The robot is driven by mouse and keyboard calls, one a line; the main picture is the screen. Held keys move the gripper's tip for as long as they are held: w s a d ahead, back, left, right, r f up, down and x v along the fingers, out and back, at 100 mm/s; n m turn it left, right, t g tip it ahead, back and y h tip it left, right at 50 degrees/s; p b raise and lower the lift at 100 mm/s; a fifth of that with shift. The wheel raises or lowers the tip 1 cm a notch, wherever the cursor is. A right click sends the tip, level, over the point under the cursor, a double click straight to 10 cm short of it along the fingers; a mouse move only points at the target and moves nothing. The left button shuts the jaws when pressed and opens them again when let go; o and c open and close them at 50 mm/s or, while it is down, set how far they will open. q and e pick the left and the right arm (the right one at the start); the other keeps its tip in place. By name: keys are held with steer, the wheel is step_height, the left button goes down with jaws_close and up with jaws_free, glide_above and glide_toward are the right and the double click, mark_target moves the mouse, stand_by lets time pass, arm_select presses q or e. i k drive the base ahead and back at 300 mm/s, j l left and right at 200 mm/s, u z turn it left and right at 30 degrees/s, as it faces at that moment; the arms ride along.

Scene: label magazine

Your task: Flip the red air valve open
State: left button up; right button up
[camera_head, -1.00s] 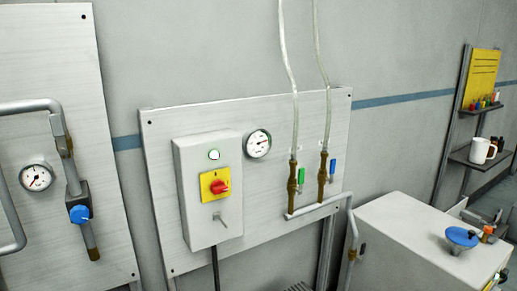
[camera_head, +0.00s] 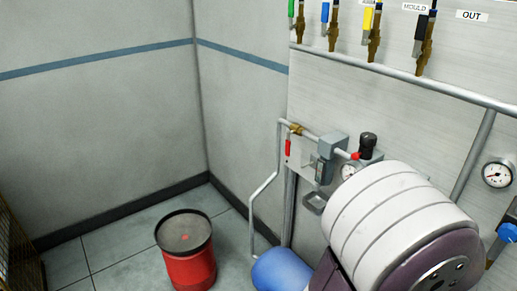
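A small red lever (camera_head: 288,147) hangs straight down from a brass valve (camera_head: 295,129) on the grey air pipe at the left edge of the wall panel. It is in the middle of the head view, with nothing touching it. Neither of my grippers shows in this view. A white and purple link, which looks like part of my arm, fills the lower right and hides part of the panel.
Right of the valve are a grey air unit (camera_head: 327,160), a small gauge (camera_head: 347,171) and a black knob (camera_head: 368,141). A blue tank (camera_head: 280,270) sits below. A red drum (camera_head: 188,262) stands on the floor. Several coloured-lever valves line the top pipe (camera_head: 395,72).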

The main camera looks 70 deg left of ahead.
mark_target(288, 141)
steer(key=j+u, duration=0.2)
steer(key=u, duration=0.25)
steer(key=j+u, duration=0.2)
steer(key=u, duration=0.2)
steer(key=i+j+u, duration=0.15)
steer(key=u, duration=0.3)
steer(key=i+j+u, duration=0.1)
steer(key=u, duration=0.35)
steer(key=i+j+u, duration=0.1)
steer(key=u, duration=0.3)
steer(key=i+j, duration=0.2)
steer(key=j, duration=0.25)
steer(key=i+j, duration=0.15)
steer(key=j, duration=0.25)
steer(key=i+j+u, duration=0.1)
steer(key=j, duration=0.35)
steer(key=i+j, duration=0.3)
steer(key=i, duration=0.35)
steer(key=l+u, duration=0.05)
